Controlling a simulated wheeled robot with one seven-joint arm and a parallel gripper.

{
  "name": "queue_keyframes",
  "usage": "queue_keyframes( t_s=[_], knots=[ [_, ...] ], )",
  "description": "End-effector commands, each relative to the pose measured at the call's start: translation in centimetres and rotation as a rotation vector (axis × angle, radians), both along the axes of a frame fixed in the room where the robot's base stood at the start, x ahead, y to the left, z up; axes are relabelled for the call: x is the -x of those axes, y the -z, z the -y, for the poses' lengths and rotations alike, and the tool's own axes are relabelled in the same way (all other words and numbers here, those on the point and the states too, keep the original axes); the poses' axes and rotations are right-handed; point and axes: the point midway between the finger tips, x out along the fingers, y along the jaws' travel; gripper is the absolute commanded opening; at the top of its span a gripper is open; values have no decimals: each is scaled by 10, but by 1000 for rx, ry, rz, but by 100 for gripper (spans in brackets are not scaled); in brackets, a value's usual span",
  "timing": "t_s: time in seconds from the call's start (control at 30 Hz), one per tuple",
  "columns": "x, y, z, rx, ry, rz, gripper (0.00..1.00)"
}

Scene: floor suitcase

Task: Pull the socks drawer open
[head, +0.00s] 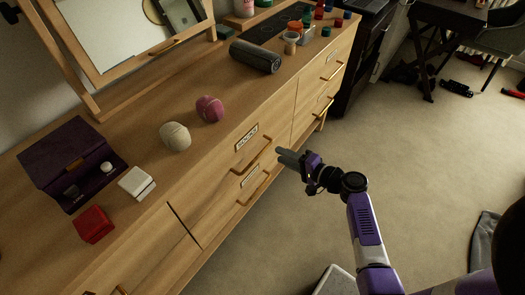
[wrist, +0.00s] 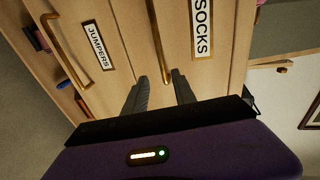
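The socks drawer is in the front of the wooden dresser and looks flush with it. Its white SOCKS label (wrist: 201,28) is readable in the wrist view. Its gold bar handle (wrist: 157,40) runs down toward my fingers; the handle also shows in the head view (head: 252,158). My gripper (wrist: 161,80) is open, with the near end of the handle showing between its two dark fingertips. I cannot tell whether the fingers touch it. In the head view my gripper (head: 279,155) is just right of the handle, in front of the drawer face.
The JUMPERS drawer, with its label (wrist: 97,47) and gold handle (wrist: 65,50), is directly below. On the dresser top are a pink ball (head: 210,108), a cream ball (head: 175,137), a dark cylinder (head: 255,56) and a purple case (head: 70,160). Carpet (head: 430,160) in front is mostly clear.

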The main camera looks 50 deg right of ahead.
Motion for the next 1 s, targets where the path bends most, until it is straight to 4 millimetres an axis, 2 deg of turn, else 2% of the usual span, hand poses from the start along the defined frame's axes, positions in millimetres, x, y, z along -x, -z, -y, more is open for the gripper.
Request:
queue_keyframes(
  t_s=[0.1,0.23,0.5,0.7,1.0],
  knots=[
    [-2,-3,-14,-40,-46,28,32],
    [-12,-2,-17,-42,-58,33,32],
    [-52,6,-18,-40,-56,31,32],
    [-72,11,-19,-40,-56,30,32],
    [-77,13,-19,-39,-55,29,32]
  ],
)
